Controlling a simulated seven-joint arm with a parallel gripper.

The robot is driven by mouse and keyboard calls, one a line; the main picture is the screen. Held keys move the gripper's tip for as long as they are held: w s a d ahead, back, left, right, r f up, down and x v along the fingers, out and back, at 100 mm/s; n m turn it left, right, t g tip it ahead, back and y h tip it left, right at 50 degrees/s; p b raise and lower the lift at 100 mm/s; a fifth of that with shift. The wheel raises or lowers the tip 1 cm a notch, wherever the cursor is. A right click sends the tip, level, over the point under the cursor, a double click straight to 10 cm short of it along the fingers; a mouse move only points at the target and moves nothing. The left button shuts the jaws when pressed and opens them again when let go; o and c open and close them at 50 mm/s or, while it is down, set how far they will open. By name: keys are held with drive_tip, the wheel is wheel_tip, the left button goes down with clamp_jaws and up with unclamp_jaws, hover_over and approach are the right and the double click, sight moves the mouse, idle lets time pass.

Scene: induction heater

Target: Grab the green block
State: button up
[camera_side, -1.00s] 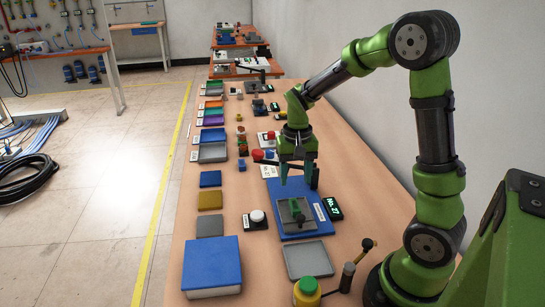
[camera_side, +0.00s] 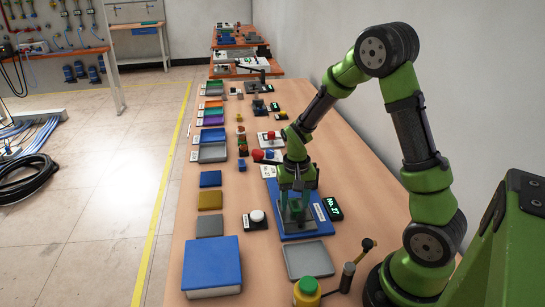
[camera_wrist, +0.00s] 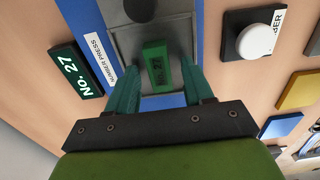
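The green block (camera_side: 296,208) sits on a grey plate on the blue base labelled "Number Press". In the wrist view the block (camera_wrist: 155,63) shows dark markings reading about 27 and lies between my fingers. My gripper (camera_side: 296,218) is low over the press, with its fingers down on either side of the block. In the wrist view my gripper (camera_wrist: 159,68) is open, and gaps show between each teal finger and the block. The side view partly hides the block behind the fingers.
A "No. 27" display (camera_side: 333,208) stands right of the press. A white round button (camera_side: 257,217) is to its left. An empty grey tray (camera_side: 309,260) lies in front. A large blue box (camera_side: 212,264) and a yellow-green button (camera_side: 307,290) stand nearer the camera.

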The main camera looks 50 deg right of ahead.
clamp_jaws()
